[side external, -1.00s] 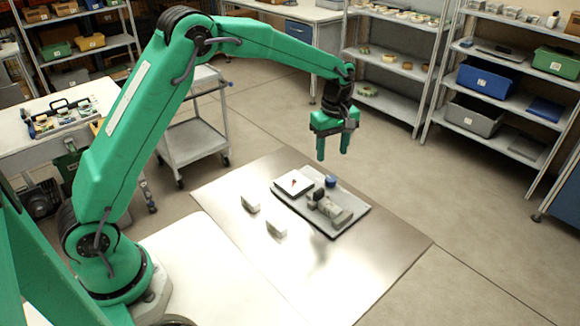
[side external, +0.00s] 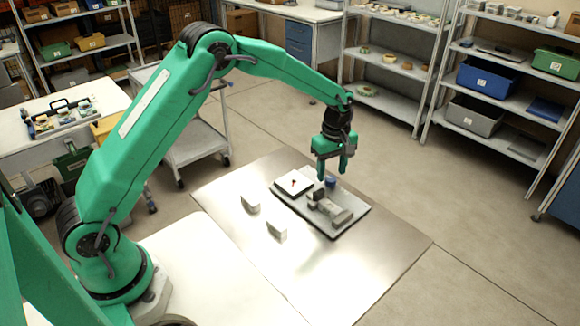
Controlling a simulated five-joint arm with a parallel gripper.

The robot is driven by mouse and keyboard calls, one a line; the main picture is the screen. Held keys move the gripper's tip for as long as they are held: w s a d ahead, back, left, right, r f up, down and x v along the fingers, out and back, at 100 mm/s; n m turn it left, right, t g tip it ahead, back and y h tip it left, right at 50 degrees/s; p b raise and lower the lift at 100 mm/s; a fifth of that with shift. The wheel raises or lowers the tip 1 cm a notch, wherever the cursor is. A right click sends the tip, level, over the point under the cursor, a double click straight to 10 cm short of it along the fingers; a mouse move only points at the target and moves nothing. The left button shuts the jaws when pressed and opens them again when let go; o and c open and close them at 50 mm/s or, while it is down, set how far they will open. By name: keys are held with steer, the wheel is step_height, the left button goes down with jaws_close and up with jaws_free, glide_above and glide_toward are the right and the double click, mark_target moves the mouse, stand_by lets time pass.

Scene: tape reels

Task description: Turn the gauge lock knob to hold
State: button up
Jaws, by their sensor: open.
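A grey tray-like base (side external: 335,231) sits on the metal work surface. My gripper (side external: 332,174) is open and empty, pointing down. Its fingertips appear just above and around the blue part; I cannot tell whether they touch it.
Two small white blocks (side external: 250,204) (side external: 277,230) stand on the metal plate (side external: 370,262) left of the base. The plate's front and right parts are clear. A grey cart (side external: 195,145) and shelves (side external: 395,70) stand farther back.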

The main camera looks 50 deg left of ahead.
steer(key=shift+f, duration=1)
steer(key=c, duration=1)
